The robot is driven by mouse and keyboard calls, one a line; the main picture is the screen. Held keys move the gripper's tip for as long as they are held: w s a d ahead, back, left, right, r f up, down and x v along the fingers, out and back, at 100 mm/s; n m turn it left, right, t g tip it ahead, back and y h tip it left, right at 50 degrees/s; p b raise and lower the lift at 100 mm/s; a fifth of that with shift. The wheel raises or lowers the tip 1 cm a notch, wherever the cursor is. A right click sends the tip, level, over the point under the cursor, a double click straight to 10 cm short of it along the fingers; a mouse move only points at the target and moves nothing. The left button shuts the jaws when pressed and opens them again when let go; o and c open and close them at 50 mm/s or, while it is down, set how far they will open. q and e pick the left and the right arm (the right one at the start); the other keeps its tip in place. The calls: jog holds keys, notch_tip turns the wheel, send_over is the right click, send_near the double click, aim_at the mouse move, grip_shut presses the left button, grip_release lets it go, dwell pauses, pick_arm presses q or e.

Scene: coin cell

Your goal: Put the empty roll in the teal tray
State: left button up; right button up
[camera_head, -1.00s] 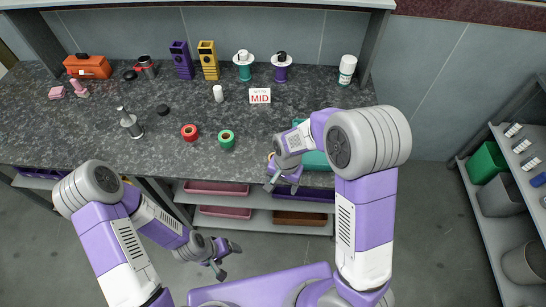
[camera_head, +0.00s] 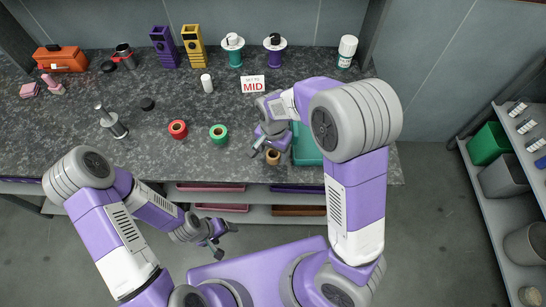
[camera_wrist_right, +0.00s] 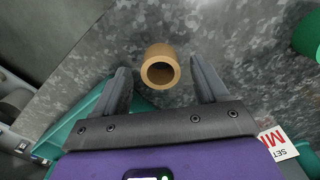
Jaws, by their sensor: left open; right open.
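The empty roll (camera_head: 272,157) is a short tan cardboard tube standing upright near the front edge of the counter. In the right wrist view the roll (camera_wrist_right: 160,66) shows its open end, just ahead of and between the two fingers. My right gripper (camera_head: 262,143) is open and empty, above and beside the roll; its fingers (camera_wrist_right: 162,85) are apart and not touching it. The teal tray (camera_head: 306,150) is right of the roll, partly hidden by my right arm; its rim (camera_wrist_right: 88,108) shows in the wrist view. My left gripper (camera_head: 219,240) is open and empty, low in front of the counter.
A MID sign (camera_head: 253,85) stands behind. Spools, towers and an orange toolbox (camera_head: 61,58) line the back.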

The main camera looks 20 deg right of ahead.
notch_tip(320, 180, down, 2)
jog(key=shift+f, duration=0.1)
jog(key=c, duration=1.2)
